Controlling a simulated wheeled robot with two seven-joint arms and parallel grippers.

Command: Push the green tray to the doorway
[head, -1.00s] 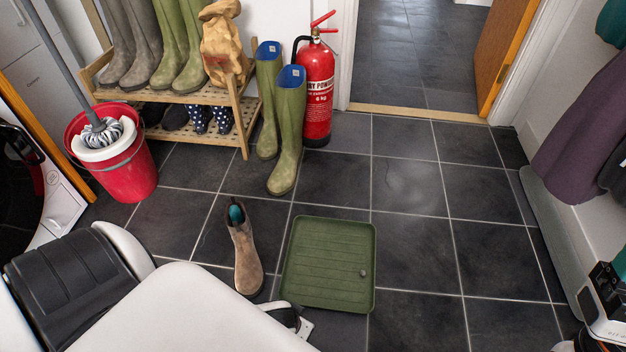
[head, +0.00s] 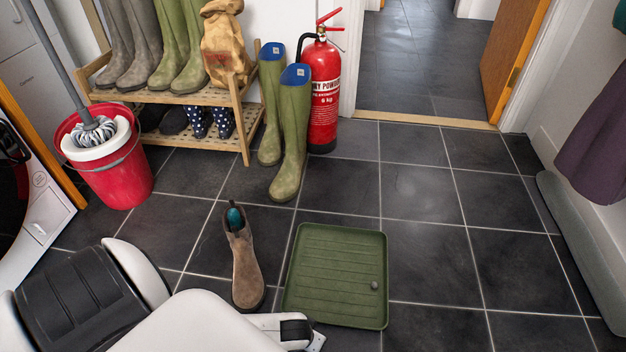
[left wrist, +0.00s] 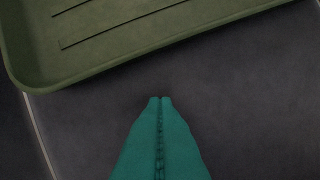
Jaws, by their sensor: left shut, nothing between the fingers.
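The green tray (head: 336,275) lies flat and empty on the dark tiled floor, with a small round knob near its right side. Its near edge also shows at the top of the left wrist view (left wrist: 150,25). My left gripper (left wrist: 160,99) has its teal fingers shut with nothing between them. The fingertips point at the tray's near edge, with a strip of bare floor between them. In the head view my white left arm covers the bottom, and the fingers are hidden. The doorway (head: 430,118) is open at the top right, with a wooden threshold strip. My right gripper is not in view.
A brown boot (head: 245,265) stands just left of the tray. Green wellies (head: 288,140) and a red fire extinguisher (head: 323,95) stand left of the doorway. A red bucket (head: 110,170) is by the shoe rack (head: 245,135). Floor between tray and doorway is clear.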

